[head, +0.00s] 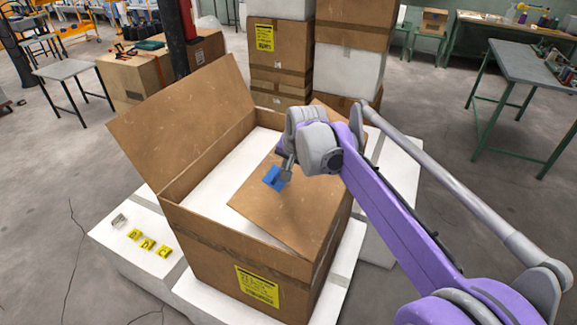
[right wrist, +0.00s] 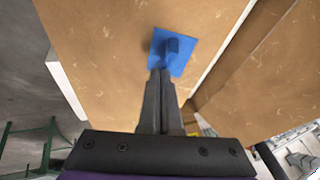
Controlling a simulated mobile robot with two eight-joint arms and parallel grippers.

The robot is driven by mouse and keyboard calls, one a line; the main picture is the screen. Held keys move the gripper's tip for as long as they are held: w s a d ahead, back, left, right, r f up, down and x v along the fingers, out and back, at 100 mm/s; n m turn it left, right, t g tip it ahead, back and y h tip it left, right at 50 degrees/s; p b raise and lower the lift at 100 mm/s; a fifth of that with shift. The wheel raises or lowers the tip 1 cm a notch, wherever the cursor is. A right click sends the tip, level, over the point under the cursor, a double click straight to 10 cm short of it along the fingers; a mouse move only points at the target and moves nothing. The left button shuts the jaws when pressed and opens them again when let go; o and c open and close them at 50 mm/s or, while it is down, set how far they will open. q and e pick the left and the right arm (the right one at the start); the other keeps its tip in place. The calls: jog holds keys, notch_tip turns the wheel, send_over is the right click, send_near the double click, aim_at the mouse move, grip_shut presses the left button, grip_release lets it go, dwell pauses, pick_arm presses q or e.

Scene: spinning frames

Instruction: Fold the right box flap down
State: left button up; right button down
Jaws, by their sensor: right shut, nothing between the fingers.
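The open cardboard box (head: 215,233) stands on white blocks. Its right flap (head: 285,220) leans inward over the right part of the opening; whether it lies fully flat I cannot tell. My right arm reaches over the box from the right. My right gripper (head: 277,172) is at the flap's upper face, fingers shut with nothing between them. A blue square piece (right wrist: 173,52) shows at the fingertips, against the brown flap (right wrist: 100,45) in the right wrist view. Whether it touches the flap is unclear. My left gripper is out of view.
The box's left flap (head: 185,120) stands up, tilted outward. White filling (head: 235,170) shows inside. Yellow lettered blocks (head: 148,244) lie on the white block (head: 120,250) at left. Stacked boxes (head: 282,55) stand behind; a green-legged table (head: 530,65) is at right.

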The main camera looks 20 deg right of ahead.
aim_at(270, 179)
jog(key=w+a+f+g+h, duration=0.1)
jog(key=f, duration=0.1)
jog(key=w+a+f+g+h, duration=0.1)
jog(key=f, duration=0.2)
jog(key=w+a+f+h, duration=0.1)
jog(key=f, duration=0.1)
jog(key=shift+a+f+n+g+b, duration=0.15)
jog(key=shift+a+n+g+b, duration=0.15)
jog(key=shift+n+g, duration=0.1)
jog(key=shift+w+f, duration=0.1)
jog(key=shift+f, duration=0.2)
